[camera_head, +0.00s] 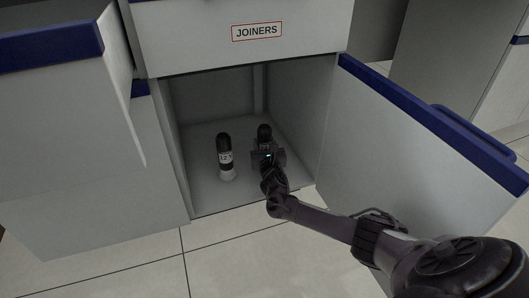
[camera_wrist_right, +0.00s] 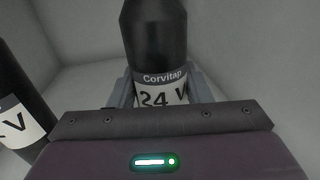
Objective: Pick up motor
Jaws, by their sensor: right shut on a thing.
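Two black-topped cylindrical motors stand upright in the open cabinet in the head view. The left motor (camera_head: 225,155) has a white label reading roughly 12 V and a white base. The right motor (camera_head: 264,132) is mostly hidden behind my right gripper (camera_head: 268,156). In the right wrist view this motor (camera_wrist_right: 157,40) shows a label reading "Corvitap" and "24 V". My right gripper (camera_wrist_right: 165,92) is shut on the 24 V motor, with a finger on each side. The left motor (camera_wrist_right: 14,95) also shows at the left edge of that view. My left gripper is out of view.
The cabinet door (camera_head: 420,165) stands open on the right, beside my right arm. A drawer labelled JOINERS (camera_head: 257,32) is above the opening. The cabinet floor (camera_head: 205,195) is free at the front left.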

